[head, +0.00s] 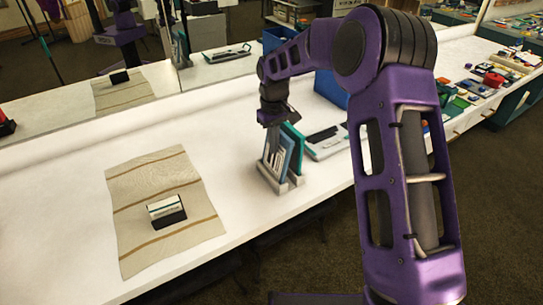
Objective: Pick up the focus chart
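My gripper (273,119) points down just above a grey rack (272,181) on the white counter. The rack holds several thin upright boards: a teal one (293,137), a blue one (287,151) and pale ones (273,158). The focus chart may be one of these boards, but I cannot tell which. The gripper's fingers are small and dark here, so I cannot see whether they are apart or whether they touch the teal board.
A striped beige cloth (150,240) lies at left with a small black and white block (167,210) on it. A flat white and teal item (328,146) lies behind the rack, near a blue bin (331,90). A mirror (150,60) lines the back. The counter (262,225) before the rack is clear.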

